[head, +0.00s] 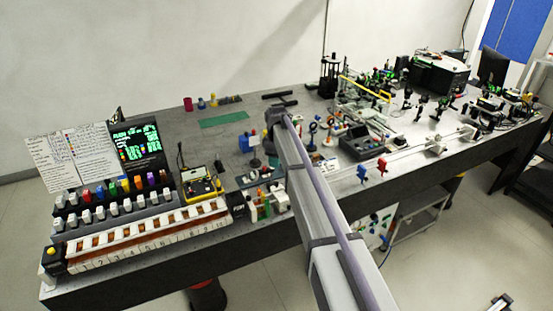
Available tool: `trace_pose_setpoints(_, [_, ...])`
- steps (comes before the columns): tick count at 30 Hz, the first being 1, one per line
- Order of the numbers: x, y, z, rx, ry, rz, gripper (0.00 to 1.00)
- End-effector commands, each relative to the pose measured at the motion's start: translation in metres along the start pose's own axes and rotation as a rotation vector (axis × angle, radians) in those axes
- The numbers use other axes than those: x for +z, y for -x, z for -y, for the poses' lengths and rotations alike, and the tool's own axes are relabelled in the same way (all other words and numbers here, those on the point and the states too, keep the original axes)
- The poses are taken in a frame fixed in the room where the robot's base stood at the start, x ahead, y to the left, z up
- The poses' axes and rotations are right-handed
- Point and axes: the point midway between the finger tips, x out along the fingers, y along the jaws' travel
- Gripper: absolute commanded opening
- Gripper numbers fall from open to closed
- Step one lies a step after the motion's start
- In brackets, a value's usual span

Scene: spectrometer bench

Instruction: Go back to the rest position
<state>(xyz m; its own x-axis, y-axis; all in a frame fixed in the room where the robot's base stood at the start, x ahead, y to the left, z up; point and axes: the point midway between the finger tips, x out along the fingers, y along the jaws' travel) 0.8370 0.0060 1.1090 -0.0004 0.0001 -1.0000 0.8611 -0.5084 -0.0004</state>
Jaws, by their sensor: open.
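My arm reaches from the bottom of the head view up and left over the bench (215,165). Its dark far end stands above the middle of the bench, beyond the front row of small fixtures. My gripper (269,148) appears as a small dark shape just below that end. It is open, and I see nothing held in it. Its fingertips are too small and dark to make out clearly, and I cannot tell its exact height above the bench. The arm hides part of the bench behind it.
A numbered white rack (150,234) lies along the left front edge, with several coloured-cap vials (125,185) behind it. A lit screen (137,143) stands at the back left. A green mat (223,120) lies flat. Optics (385,85) crowd the right side.

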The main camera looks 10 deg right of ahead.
Motion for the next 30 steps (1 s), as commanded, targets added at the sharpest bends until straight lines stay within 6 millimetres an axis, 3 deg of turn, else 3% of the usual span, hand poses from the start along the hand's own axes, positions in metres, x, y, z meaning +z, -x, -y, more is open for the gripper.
trace_pose_setpoints(5, [0.0,-0.002,0.0,0.0,-0.018,0.0,0.42])
trace_pose_setpoints(8, [0.003,-0.001,0.004,0.0,-0.16,0.0,0.42])
trace_pose_setpoints(11, [0.041,-0.006,0.068,0.0,-0.446,0.001,0.42])
trace_pose_setpoints(15, [0.111,-0.027,0.182,0.001,-0.806,0.001,0.42])
trace_pose_setpoints(18, [0.156,-0.042,0.255,0.001,-0.98,0.001,0.42])
trace_pose_setpoints(21, [0.186,-0.053,0.305,0.001,-1.042,0.001,0.42])
trace_pose_setpoints(24, [0.2,-0.061,0.327,0.001,-1.042,0.0,0.42])
trace_pose_setpoints(30, [0.198,-0.061,0.324,0.001,-1.04,0.001,0.42])
